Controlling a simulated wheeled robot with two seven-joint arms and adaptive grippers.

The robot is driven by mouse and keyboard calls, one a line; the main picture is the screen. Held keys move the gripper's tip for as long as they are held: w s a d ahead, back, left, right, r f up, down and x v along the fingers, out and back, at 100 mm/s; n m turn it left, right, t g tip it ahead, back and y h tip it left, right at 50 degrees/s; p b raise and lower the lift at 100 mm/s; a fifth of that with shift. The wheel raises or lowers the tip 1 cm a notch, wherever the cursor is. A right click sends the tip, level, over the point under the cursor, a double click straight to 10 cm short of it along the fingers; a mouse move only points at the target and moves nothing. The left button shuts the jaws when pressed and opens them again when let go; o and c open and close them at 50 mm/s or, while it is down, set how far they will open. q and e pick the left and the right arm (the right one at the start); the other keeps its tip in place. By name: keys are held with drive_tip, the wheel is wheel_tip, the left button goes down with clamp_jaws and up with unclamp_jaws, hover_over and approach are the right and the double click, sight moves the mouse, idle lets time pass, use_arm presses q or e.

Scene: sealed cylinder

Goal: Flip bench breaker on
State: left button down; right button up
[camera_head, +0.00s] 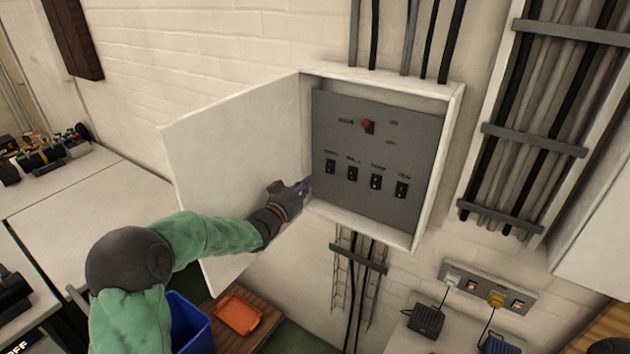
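The breaker panel (345,125) is a grey plate inside a white wall box with its door (240,150) swung open to the left. A row of several black breaker switches crosses it, from the leftmost switch (330,166) to the rightmost switch (401,189). Their labels are too small to read surely, so I cannot tell which is the bench breaker. A red switch (368,125) sits above the row. My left gripper (309,184) is at the panel's lower left edge, just below and left of the leftmost switch. Whether its fingers are open or touching anything is unclear. My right gripper is out of view.
The open door stands behind my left forearm. Cables and a rack of conduits (545,120) run on the wall at right. A socket strip (488,288) with plugs is below right. A blue bin (190,325) and an orange tray (238,314) are low down.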

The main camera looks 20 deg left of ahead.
use_arm(q)
drive_tip(key=shift+s, duration=0.75)
drive_tip(key=shift+w, duration=0.1)
